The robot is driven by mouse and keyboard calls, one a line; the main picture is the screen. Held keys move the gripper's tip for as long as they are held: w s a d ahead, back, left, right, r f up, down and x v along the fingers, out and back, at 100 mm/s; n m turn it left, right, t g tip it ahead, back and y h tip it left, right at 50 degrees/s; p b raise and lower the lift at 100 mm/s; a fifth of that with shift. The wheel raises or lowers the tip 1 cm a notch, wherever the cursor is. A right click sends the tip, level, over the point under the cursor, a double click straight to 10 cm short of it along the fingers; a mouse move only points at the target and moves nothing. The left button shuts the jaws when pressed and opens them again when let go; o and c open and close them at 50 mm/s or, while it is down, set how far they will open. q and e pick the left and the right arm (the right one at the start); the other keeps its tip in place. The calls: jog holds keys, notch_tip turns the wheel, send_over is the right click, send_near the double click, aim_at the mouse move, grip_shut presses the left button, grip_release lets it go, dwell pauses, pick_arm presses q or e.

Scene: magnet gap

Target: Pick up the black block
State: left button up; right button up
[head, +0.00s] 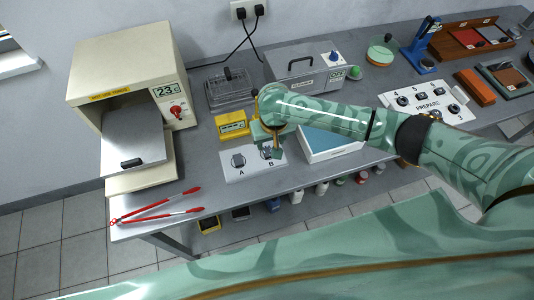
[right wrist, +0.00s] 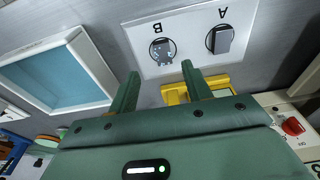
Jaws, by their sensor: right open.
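A white plate (head: 253,173) marked A and B lies on the grey bench. A dark grey block (head: 238,160) sits on spot A; it also shows in the right wrist view (right wrist: 222,39). A dark, uneven piece (right wrist: 162,52) sits on spot B. I cannot tell for sure which of the two is the black block. My right gripper (head: 276,152) is over the B side of the plate and partly hides it. In the right wrist view its fingers (right wrist: 160,70) are apart and empty, with the B piece just beyond their tips. My left gripper is not in view.
A yellow meter (head: 232,124) stands just behind the plate. A white tray with a blue inside (head: 330,141) is to its right, under my right arm. A cream oven (head: 125,70) with its door open and red tongs (head: 158,205) are at left.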

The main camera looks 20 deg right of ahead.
aim_at(268, 151)
jog(key=shift+w+f, duration=0.15)
jog(key=shift+f, duration=0.6)
jog(key=f+b, duration=0.2)
jog(key=f, duration=0.2)
jog(key=shift+w+a+f+b, duration=0.3)
jog(key=shift+w+f+b, duration=0.1)
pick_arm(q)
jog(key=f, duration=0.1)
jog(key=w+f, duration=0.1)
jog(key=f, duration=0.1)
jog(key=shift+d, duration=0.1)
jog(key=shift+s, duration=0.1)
pick_arm(e)
jog(key=shift+r, duration=0.1)
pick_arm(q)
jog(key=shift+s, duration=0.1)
pick_arm(e)
grip_shut()
jog(key=shift+r, duration=0.1)
